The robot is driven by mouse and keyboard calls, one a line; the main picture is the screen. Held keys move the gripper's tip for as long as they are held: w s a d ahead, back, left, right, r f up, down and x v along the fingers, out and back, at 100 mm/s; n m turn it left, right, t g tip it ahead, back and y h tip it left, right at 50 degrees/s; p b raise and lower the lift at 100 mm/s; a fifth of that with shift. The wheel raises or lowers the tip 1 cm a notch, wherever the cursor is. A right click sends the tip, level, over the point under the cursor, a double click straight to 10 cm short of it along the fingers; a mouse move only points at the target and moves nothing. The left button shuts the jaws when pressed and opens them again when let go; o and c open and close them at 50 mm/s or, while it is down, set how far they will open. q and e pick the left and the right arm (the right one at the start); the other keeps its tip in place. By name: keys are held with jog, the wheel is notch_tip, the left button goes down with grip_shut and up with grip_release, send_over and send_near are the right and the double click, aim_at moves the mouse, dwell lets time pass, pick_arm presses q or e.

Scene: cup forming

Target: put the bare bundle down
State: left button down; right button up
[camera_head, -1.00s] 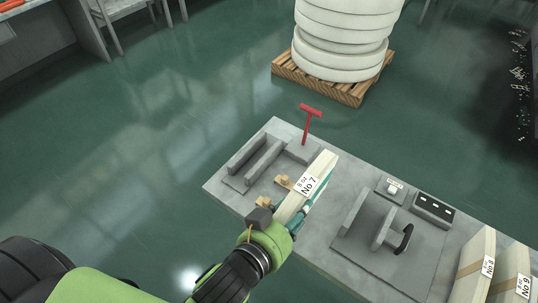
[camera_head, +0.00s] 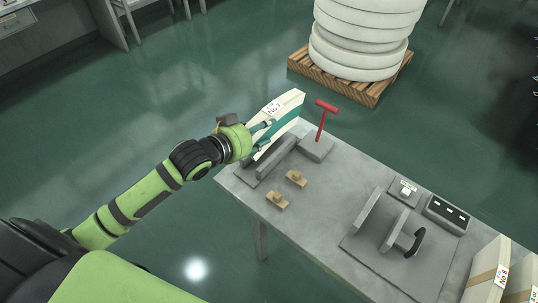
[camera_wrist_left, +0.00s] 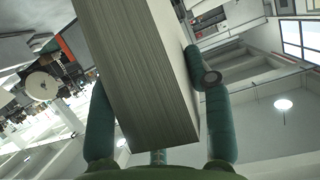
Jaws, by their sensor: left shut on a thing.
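My left gripper (camera_head: 262,132) is shut on the bare bundle (camera_head: 287,102), a pale stack of sheets with a "No 7" label. I hold it tilted near the table's far left end, over or beside the grey rails (camera_head: 270,156); I cannot tell whether it touches them. In the left wrist view the bundle (camera_wrist_left: 135,75) lies between the teal fingers (camera_wrist_left: 155,125), its layered sheet edges facing the camera. My right gripper is not in view.
The grey table (camera_head: 325,205) bears a red T-handle (camera_head: 322,118), two small wooden pieces (camera_head: 296,178), a clamp-like fixture (camera_head: 400,232) and a switch box (camera_head: 447,213). A box marked No 8 (camera_head: 487,275) stands at the right. A pallet (camera_head: 350,85) with white rolls stands behind.

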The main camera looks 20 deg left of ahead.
pick_arm(q)
jog(key=shift+w+a+r, duration=0.4)
jog(key=shift+a+r, duration=0.05)
jog(key=shift+a, duration=0.05)
jog(key=shift+w+a+f, duration=0.1)
jog(key=shift+a+f, duration=0.05)
jog(key=shift+f, duration=0.15)
notch_tip(320, 180, down, 9)
jog(key=shift+f+p, duration=0.1)
jog(key=shift+p, duration=0.3)
jog(key=shift+f, duration=0.1)
jog(key=c, duration=0.8)
grip_release()
jog(key=shift+f, duration=0.1)
